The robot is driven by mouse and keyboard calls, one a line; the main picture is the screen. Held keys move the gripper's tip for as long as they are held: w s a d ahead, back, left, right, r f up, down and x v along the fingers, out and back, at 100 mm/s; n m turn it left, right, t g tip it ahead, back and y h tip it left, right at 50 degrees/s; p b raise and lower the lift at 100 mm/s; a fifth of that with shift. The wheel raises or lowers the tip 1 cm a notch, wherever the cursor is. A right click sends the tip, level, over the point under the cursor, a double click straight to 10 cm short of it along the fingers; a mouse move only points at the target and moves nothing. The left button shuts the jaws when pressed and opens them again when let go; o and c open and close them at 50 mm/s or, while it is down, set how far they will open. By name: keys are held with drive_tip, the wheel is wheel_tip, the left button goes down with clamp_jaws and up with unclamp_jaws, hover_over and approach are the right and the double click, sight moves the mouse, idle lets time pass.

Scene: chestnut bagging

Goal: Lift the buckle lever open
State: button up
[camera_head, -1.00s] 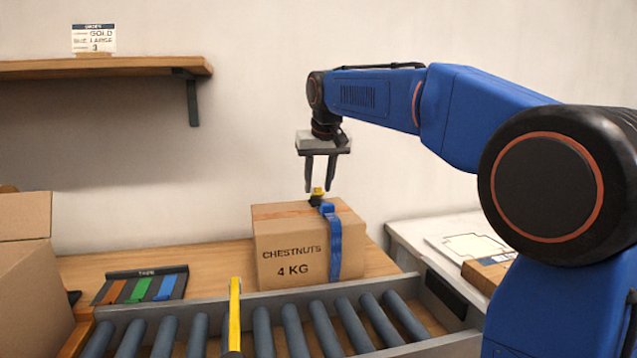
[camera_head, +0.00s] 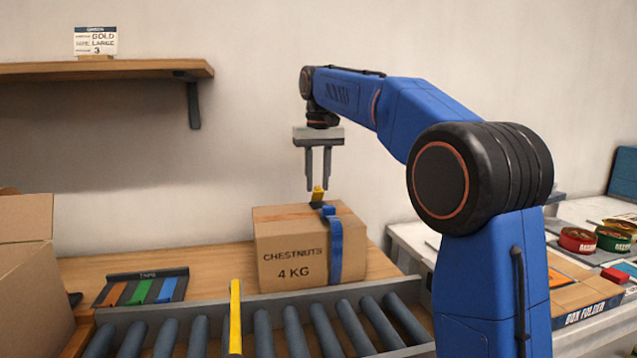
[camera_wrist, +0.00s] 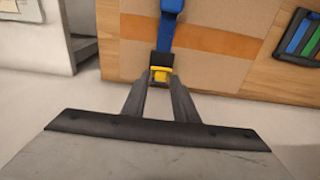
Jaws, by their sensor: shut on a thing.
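A cardboard box (camera_head: 290,246) marked "CHESTNUTS 4 KG" stands on the wooden table, with a blue strap (camera_head: 335,248) around it. The strap (camera_wrist: 171,30) also shows in the wrist view, running to a black buckle with a yellow lever (camera_wrist: 160,74). In the head view the yellow lever (camera_head: 318,193) stands up above the box top. My gripper (camera_head: 318,189) points straight down over the buckle, its fingers close together at the lever. In the wrist view my gripper (camera_wrist: 160,80) is shut on the yellow lever. The fingers partly hide the buckle.
A roller conveyor (camera_head: 290,330) with a yellow upright bar (camera_head: 235,315) runs in front of the box. A tape rack (camera_head: 145,287) and an open carton (camera_head: 25,250) are at left. A shelf (camera_head: 100,67) hangs above. Tins and a box folder (camera_head: 590,305) lie at right.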

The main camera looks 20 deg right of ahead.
drive_tip(key=shift+w+g, duration=0.35)
drive_tip(key=shift+g, duration=0.15)
drive_tip(key=shift+r, duration=0.1)
drive_tip(key=o, duration=0.8)
drive_tip(key=shift+s, duration=0.15)
